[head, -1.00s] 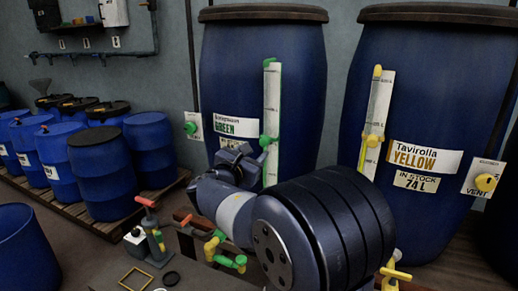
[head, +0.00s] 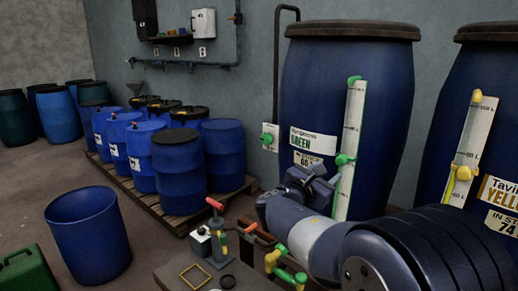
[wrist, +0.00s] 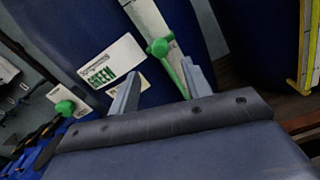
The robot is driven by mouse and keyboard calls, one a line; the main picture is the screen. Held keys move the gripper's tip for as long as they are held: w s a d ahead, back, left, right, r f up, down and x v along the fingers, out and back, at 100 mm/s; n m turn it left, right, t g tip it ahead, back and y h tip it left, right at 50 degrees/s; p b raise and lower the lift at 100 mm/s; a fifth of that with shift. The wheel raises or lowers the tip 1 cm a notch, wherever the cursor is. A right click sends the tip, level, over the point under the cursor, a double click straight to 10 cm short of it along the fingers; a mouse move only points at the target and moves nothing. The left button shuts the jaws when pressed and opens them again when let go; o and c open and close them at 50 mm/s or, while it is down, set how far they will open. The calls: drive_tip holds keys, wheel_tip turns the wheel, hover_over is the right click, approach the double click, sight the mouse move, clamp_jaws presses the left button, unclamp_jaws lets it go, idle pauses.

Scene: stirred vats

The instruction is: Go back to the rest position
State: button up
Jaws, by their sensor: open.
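My gripper (wrist: 158,88) is open and empty in the wrist view, its two grey fingers spread in front of the large blue vat labelled GREEN (wrist: 55,30). The right finger appears near the green valve on the white gauge strip, but I cannot tell whether they touch. In the head view my arm reaches from the lower right towards the same vat (head: 345,95), and its end lies in front of the vat's lower part. The fingertips are hard to make out there. A green knob (head: 342,160) sits on the gauge strip just right of my arm's end.
The vat labelled YELLOW (head: 450,110) stands at the right. Several blue drums (head: 180,180) stand on a pallet (head: 150,207) at left. An open blue tub (head: 88,245) and a green can (head: 25,272) are on the floor. A low bench (head: 175,277) carries valves and a red-handled tool (head: 216,225).

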sight(339, 162)
drive_tip(key=x, duration=0.7)
drive_tip(key=shift+d+p, duration=0.15)
drive_tip(key=shift+p, duration=0.15)
drive_tip(key=shift+w+d+r+p, duration=0.1)
drive_tip(key=shift+w+r+p, duration=0.05)
drive_tip(key=shift+r+p, duration=0.45)
drive_tip(key=shift+w+d+r+p, duration=0.15)
drive_tip(key=shift+r+p, duration=0.35)
drive_tip(key=shift+r, duration=0.1)
drive_tip(key=shift+r+p, duration=0.45)
drive_tip(key=shift+f, duration=0.1)
